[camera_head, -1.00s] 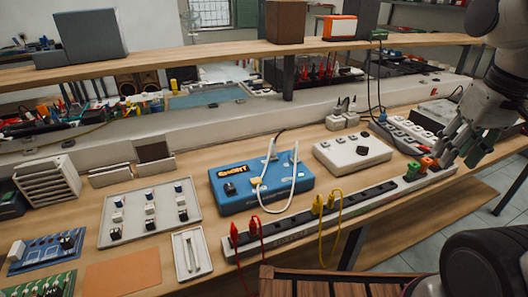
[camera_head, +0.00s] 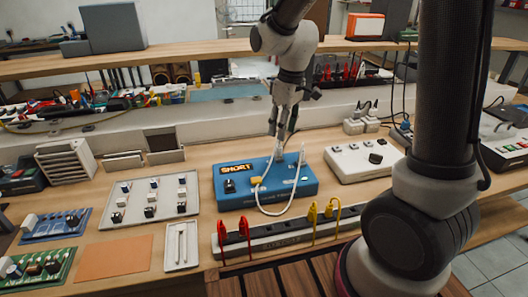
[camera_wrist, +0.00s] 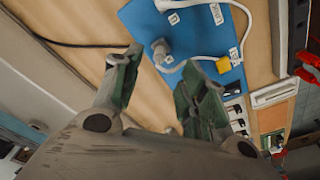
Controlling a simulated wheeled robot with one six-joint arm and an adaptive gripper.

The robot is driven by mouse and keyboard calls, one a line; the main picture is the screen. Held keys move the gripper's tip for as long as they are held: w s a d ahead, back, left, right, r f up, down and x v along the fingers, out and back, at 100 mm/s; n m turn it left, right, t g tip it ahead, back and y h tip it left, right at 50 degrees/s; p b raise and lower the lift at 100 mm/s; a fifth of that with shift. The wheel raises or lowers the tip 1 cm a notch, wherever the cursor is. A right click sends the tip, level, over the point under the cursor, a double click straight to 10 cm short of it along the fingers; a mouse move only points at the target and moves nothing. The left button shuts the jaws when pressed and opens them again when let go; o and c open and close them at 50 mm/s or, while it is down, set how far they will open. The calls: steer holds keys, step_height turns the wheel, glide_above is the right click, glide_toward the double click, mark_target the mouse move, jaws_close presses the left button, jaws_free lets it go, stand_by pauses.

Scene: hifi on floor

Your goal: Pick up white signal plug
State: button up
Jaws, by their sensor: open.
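The blue box (camera_head: 238,203) marked "SHORT" lies on the bench. A white cable (camera_head: 287,207) loops over its top, with a yellow end (camera_head: 256,181) on the left and a pale upright plug (camera_head: 302,158) at the back right. In the wrist view the blue box (camera_wrist: 190,38) shows a whitish-grey plug (camera_wrist: 160,48) and a yellow plug (camera_wrist: 223,65). I cannot tell for sure which is the white signal plug. My gripper (camera_head: 283,135) points down over the back of the box, open and empty. In the wrist view its fingers (camera_wrist: 155,92) are apart, the grey plug beyond them.
A white switch box (camera_head: 362,170) stands right of the blue box. A long black-and-white socket strip (camera_head: 280,240) with red and yellow leads runs in front. A switch panel (camera_head: 165,190) lies to the left. A wooden shelf (camera_head: 190,62) crosses behind.

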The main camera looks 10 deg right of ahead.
mark_target(279, 147)
steer(key=shift+w+a+f+n, duration=0.1)
steer(key=shift+n, duration=0.3)
steer(key=f, duration=0.7)
steer(key=shift+w+a+f, duration=0.2)
steer(key=shift+a+f, duration=0.05)
steer(key=shift+f, duration=0.05)
jaws_close()
